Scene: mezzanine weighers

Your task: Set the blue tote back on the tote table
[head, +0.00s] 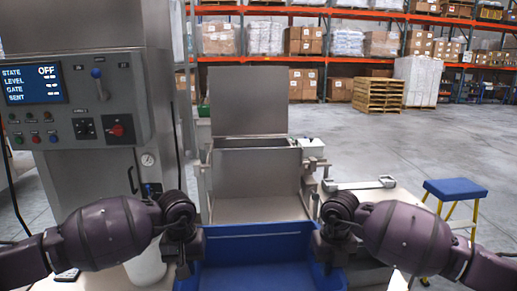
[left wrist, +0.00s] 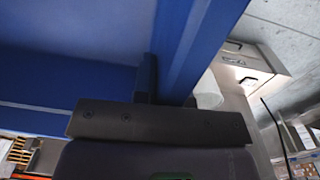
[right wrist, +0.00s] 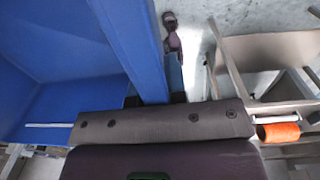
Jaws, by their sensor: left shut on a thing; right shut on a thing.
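The blue tote (head: 258,248) is at the bottom middle of the head view, open side up, its inside looking empty. My left gripper (head: 182,250) is shut on the tote's left wall. The tote's wall and rim fill much of the left wrist view (left wrist: 180,45). My right gripper (head: 332,248) is shut on the tote's right wall. The right wrist view shows that wall running between the fingers (right wrist: 150,95). The tote's near part is cut off by the frame. I cannot tell which surface is the tote table.
A steel hopper (head: 255,185) with its lid raised stands just beyond the tote. A control cabinet (head: 75,100) with a screen reading OFF is at the left. A blue-topped step stool (head: 455,190) is at the right. Open floor and pallet racks lie behind.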

